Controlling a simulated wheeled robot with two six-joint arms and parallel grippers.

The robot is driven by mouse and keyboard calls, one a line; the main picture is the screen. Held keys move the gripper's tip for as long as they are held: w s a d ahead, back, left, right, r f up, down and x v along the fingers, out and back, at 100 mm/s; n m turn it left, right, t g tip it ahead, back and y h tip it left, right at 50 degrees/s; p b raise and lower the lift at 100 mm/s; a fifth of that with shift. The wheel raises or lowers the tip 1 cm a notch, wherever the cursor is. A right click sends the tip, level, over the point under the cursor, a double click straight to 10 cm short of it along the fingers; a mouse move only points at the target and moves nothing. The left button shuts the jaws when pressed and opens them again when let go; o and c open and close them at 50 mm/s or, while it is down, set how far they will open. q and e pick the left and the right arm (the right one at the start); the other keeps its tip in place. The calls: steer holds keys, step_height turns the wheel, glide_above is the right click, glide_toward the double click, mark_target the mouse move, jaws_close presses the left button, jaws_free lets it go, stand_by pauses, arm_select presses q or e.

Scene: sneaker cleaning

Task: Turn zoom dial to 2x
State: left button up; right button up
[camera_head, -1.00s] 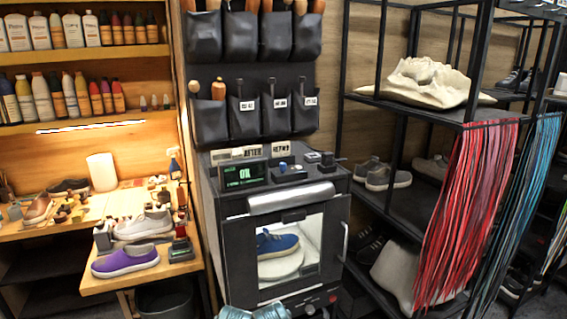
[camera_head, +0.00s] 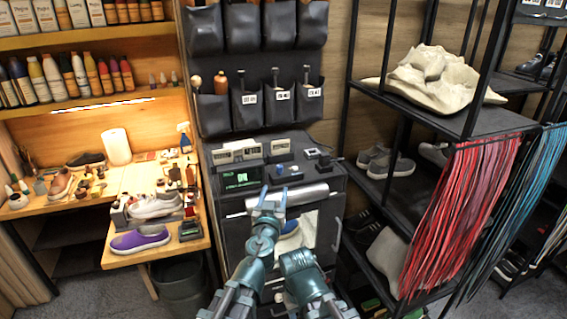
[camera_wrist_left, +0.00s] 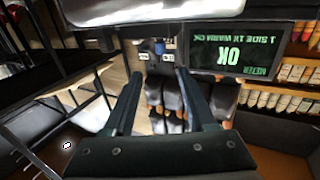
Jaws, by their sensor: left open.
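The cabinet (camera_head: 228,225) has a top panel with a small screen (camera_head: 237,179) and several small controls. A control with blue parts (camera_head: 281,169) sits right of the screen, and a dark knob-like part (camera_head: 325,160) sits further right. I cannot tell which is the zoom dial. My left gripper (camera_head: 273,194) is open and empty in front of the panel's front edge. In the left wrist view the screen (camera_wrist_left: 232,50) appears upside down, reading "1X" and "OK", and small controls (camera_wrist_left: 159,47) lie beyond the open fingers. My right arm (camera_head: 300,265) is low; its fingertips are not clear.
A pale cylindrical bar (camera_head: 316,193) runs along the cabinet's front above the window, behind which a blue shoe is partly hidden. A workbench with shoes (camera_head: 140,240) stands left. A black rack with hanging red laces (camera_head: 455,215) stands right.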

mark_target(279, 169)
arm_select(q)
steer(key=w, duration=0.4)
steer(key=w+d, duration=0.1)
steer(key=w, duration=0.8)
steer(key=shift+w+d, duration=0.25)
steer(key=shift+w, duration=0.15)
jaws_close()
